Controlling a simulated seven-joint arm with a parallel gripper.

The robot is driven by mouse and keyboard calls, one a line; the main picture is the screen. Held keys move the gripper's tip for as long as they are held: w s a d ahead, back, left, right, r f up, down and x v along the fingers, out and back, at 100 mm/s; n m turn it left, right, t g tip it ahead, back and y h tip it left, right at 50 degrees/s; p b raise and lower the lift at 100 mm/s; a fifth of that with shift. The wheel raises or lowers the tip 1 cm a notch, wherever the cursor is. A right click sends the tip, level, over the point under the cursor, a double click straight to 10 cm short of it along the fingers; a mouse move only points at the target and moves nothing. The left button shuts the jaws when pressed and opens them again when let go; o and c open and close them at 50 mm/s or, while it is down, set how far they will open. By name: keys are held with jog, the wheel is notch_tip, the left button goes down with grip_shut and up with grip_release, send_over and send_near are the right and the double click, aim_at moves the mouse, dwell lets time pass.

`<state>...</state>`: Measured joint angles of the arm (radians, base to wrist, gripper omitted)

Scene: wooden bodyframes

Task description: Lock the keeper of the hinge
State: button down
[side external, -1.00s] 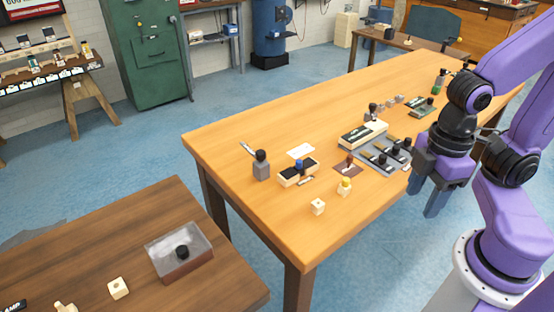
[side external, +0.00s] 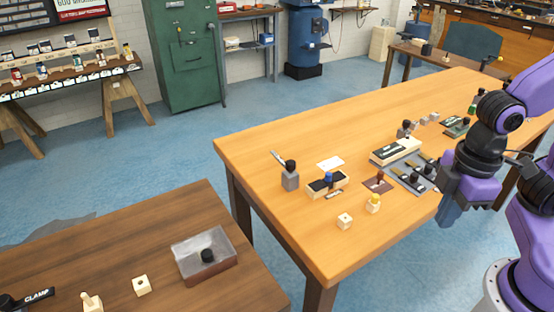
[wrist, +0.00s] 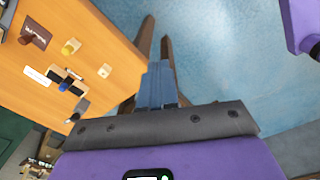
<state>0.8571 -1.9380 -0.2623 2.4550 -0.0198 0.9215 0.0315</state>
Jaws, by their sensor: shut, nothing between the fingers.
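I cannot make out a hinge or its keeper for certain in either view. Small pieces stand on the orange wooden table (side external: 300,145): a pale block with a yellow knob (side external: 374,204) and a pale cube with a small dark spot (side external: 345,221). They also show in the wrist view, the yellow-knobbed block (wrist: 70,47) and the pale cube (wrist: 104,71). My gripper (side external: 449,214) is shut and empty at the table's near right edge, apart from these pieces. In the wrist view its blue-grey fingers (wrist: 157,82) are together, with floor beyond them.
The table also holds a grey holder (side external: 290,180), a long box with a blue knob (side external: 327,184), a dark red stamp-like piece (side external: 379,182) and a grey tray (side external: 400,184).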

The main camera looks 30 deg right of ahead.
jog(key=w+a+m+t+h, duration=0.1)
jog(key=w+a+m, duration=0.1)
jog(key=w+a, duration=0.5)
jog(key=w+a+m+t+h, duration=0.1)
jog(key=w+a+m, duration=0.15)
jog(key=w, duration=0.85)
jog(key=w+a+m+h, duration=0.1)
jog(key=w+a+m, duration=0.1)
jog(key=w+a, duration=0.45)
jog(key=w+f+m+t+h, duration=0.1)
jog(key=w+f+m, duration=0.2)
jog(key=w, duration=0.7)
jog(key=w+f+m+t+h, duration=0.1)
jog(key=w+f+m, duration=0.3)
jog(key=w, duration=0.7)
jog(key=shift+w+d+f+h, duration=0.25)
jog(key=shift+d+f+h, duration=0.3)
jog(key=shift+f, duration=0.35)
jog(key=shift+m, duration=0.25)
jog(key=x, duration=1)
jog(key=shift+f, duration=0.1)
jog(key=shift+s+d, duration=0.1)
jog(key=shift+d, duration=1.9)
